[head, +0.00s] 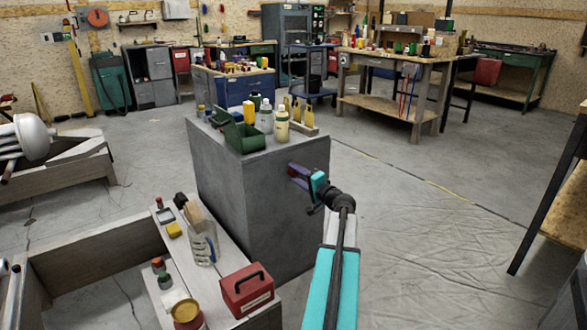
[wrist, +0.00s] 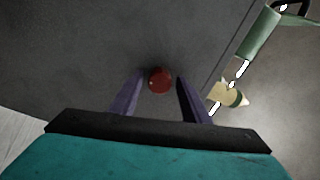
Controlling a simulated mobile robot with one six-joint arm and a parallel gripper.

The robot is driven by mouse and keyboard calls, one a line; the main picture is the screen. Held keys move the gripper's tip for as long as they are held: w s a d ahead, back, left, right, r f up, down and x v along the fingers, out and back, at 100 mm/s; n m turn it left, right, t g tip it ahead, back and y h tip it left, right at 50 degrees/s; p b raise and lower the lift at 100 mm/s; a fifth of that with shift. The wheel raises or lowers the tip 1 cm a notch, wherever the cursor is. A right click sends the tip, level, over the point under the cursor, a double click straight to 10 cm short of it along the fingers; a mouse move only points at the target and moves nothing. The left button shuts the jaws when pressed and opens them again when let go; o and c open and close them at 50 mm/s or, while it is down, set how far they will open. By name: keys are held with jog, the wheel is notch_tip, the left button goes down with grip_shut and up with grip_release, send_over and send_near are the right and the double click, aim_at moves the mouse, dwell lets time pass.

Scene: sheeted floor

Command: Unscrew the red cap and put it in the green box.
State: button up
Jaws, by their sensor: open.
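The red cap (wrist: 159,80) shows in the wrist view as a small round red thing against a dark grey surface. It lies between the tips of my gripper's two purple fingers (wrist: 158,84), with a gap on each side. My gripper is open and also shows in the head view (head: 297,174), in front of the grey block's right part. I cannot make out the red cap in the head view. The green box (head: 245,139) stands open on top of the grey block, to the left of and above my gripper in the picture.
The grey block (head: 220,182) also bears white bottles (head: 281,124) and yellow bottles. A red toolbox (head: 247,290) stands on a bench at the front. Sheeted floor (head: 430,250) to the right is clear. A green cylinder (wrist: 258,32) shows at the wrist view's right.

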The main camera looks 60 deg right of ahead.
jog(key=shift+r+m+p, duration=0.15)
jog(key=shift+m+p, duration=0.8)
jog(key=shift+m, duration=0.15)
jog(key=shift+f+m, duration=0.2)
jog(key=shift+m, duration=0.1)
grip_shut()
jog(key=shift+f+n+b, duration=0.15)
jog(key=shift+n+b, duration=0.45)
jog(key=shift+b, duration=0.6)
jog(key=n+b, duration=0.2)
jog(key=b, duration=0.2)
